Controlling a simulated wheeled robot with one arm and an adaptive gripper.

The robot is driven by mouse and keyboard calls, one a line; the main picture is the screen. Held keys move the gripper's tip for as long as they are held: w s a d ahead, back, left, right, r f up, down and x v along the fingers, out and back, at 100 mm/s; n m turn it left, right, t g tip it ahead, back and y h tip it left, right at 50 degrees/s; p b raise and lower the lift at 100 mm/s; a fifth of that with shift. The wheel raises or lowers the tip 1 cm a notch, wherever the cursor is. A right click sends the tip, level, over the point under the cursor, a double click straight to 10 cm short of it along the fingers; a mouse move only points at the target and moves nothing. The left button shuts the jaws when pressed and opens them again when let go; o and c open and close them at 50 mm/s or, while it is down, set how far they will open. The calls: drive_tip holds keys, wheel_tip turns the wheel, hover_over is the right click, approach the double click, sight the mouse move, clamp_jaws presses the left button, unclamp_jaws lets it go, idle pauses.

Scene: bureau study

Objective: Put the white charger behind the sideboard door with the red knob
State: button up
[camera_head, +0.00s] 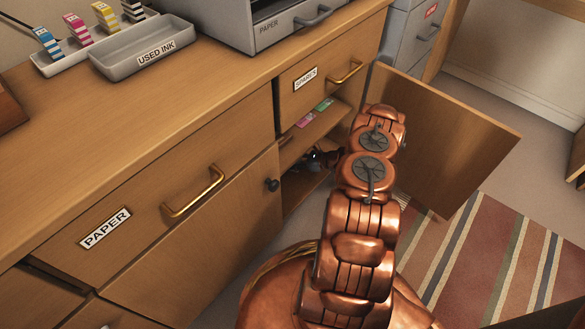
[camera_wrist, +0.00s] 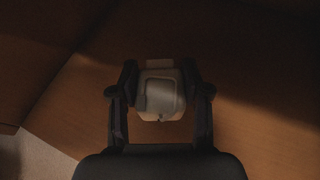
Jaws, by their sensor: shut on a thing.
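The white charger (camera_wrist: 161,92) shows in the wrist view between the two dark fingers of my gripper (camera_wrist: 160,85). My gripper is shut on it, over a brown wooden surface; I cannot tell whether the charger touches that surface. In the head view my gripper (camera_head: 318,160) reaches into the open sideboard compartment below the SPARES drawer, mostly shadowed and partly hidden by my arm. The charger cannot be made out there. The compartment's door (camera_head: 460,135) stands wide open to the right. No red knob shows on its visible face.
A closed door with a dark knob (camera_head: 272,185) is left of the opening, under the PAPER drawer (camera_head: 140,215). Small pink and green packs (camera_head: 314,112) lie on the compartment's upper shelf. The USED INK tray (camera_head: 145,48) and a grey paper unit (camera_head: 275,25) stand on top.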

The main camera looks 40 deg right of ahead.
drive_tip(key=shift+a+f+b, duration=0.1)
drive_tip(key=shift+f+b, duration=0.75)
drive_tip(key=shift+f, duration=0.9)
drive_tip(key=shift+w+f, duration=0.1)
drive_tip(key=shift+f, duration=0.05)
drive_tip(key=o, duration=1.2)
drive_tip(key=shift+c, duration=0.2)
drive_tip(key=shift+r, duration=0.3)
drive_tip(key=p+v, duration=0.4)
drive_tip(key=v, duration=0.6)
drive_tip(key=shift+s+d, duration=0.2)
drive_tip(key=shift+s, duration=0.2)
drive_tip(key=shift+s+d+r, duration=0.15)
drive_tip(key=shift+s+d, duration=0.15)
drive_tip(key=shift+s, duration=0.2)
